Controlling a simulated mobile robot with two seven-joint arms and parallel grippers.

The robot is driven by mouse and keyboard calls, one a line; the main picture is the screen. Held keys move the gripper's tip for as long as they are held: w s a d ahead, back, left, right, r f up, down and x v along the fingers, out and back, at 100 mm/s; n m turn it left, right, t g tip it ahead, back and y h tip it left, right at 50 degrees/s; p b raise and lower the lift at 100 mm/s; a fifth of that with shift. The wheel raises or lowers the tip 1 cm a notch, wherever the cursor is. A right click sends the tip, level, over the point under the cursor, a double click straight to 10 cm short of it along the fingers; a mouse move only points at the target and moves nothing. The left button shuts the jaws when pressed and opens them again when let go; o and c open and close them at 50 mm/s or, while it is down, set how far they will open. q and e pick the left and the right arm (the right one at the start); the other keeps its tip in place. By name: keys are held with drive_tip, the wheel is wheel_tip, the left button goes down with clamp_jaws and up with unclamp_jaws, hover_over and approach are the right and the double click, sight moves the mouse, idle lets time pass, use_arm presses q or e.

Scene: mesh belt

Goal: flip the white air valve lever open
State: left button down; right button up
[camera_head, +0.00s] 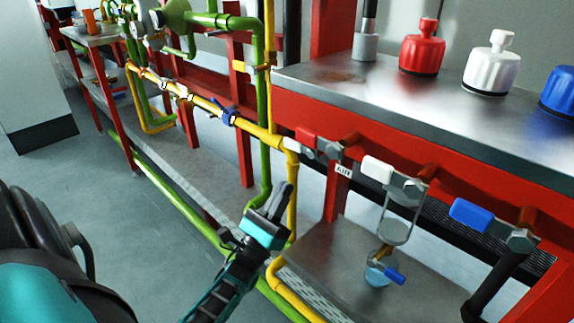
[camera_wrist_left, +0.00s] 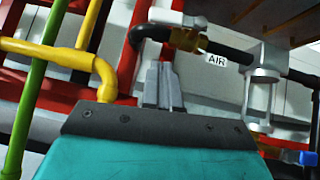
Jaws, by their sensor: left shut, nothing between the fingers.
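The white lever (camera_head: 378,170) is on the middle valve of the row along the red bench front, beside a small AIR label (camera_head: 344,170). It points left from its metal valve body (camera_head: 407,188). The AIR label (camera_wrist_left: 216,60) also shows in the left wrist view; I cannot clearly make out the white lever there. My left gripper (camera_head: 284,192) is shut and empty, below and left of the white lever and apart from it. Its fingers (camera_wrist_left: 164,74) point up in the left wrist view, left of the label. My right gripper is not in view.
A red lever (camera_head: 306,137) is left of the white one and a blue lever (camera_head: 470,213) is right. Yellow pipe (camera_head: 255,131) and green pipe (camera_head: 265,165) run close to my left gripper. A small blue handle (camera_head: 394,275) hangs below. Red, white and blue knobs stand above.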

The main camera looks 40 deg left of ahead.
sight(300, 148)
use_arm(q)
wheel_tip(300, 148, up, 6)
drive_tip(key=w, duration=0.2)
drive_tip(key=shift+a+p, duration=0.15)
drive_tip(key=shift+p, duration=0.2)
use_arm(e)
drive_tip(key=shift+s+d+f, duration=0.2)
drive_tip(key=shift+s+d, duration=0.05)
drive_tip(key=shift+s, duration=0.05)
